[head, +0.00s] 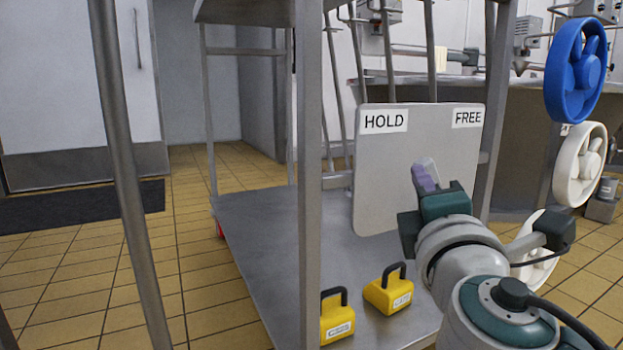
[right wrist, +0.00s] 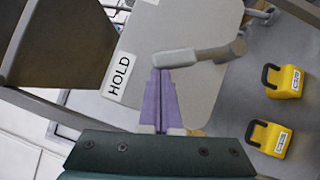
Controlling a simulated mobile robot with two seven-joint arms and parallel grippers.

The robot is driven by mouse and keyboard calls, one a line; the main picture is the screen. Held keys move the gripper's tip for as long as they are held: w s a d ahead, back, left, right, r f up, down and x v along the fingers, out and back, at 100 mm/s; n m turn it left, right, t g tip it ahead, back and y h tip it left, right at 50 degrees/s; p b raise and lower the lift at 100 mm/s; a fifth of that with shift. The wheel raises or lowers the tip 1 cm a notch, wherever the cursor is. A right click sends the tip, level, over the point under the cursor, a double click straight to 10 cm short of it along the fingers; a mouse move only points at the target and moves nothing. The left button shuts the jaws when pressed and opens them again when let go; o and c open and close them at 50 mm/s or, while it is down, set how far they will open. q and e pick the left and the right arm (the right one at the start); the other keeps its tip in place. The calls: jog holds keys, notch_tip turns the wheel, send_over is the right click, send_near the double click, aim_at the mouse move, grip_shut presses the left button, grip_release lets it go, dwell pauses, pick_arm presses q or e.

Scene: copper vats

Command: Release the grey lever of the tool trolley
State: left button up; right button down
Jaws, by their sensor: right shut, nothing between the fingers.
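A pale plate (head: 402,150) on the tool trolley carries a HOLD label (head: 384,121) at its left and a FREE label (head: 468,118) at its right. The grey lever (right wrist: 198,54) shows across the plate in the right wrist view; its free end lies between the labels, nearer HOLD there. In the head view my gripper and arm hide most or all of it. My right gripper (head: 425,175) is shut and empty. Its purple fingertips (right wrist: 161,75) are right at the lever's free end, on the HOLD side; I cannot tell whether they touch. My left gripper is not in view.
Trolley posts (head: 310,180) stand left of the plate. Blue and white handwheels (head: 575,70) are at the right. Tiled floor is free at left.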

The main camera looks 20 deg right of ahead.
jog(key=d+r+m+g+y+p, duration=0.1)
jog(key=d+m+p, duration=0.3)
jog(key=p, duration=0.5)
jog(key=w+d+r+m+g+y+p, duration=0.1)
jog(key=d+r+m+g+y+p, duration=0.1)
jog(key=d+p, duration=0.6)
jog(key=shift+d+m+g+y+p, duration=0.25)
jog(key=shift+m+g+y+p, duration=0.5)
jog(key=shift+m, duration=0.65)
jog(key=shift+f, duration=0.15)
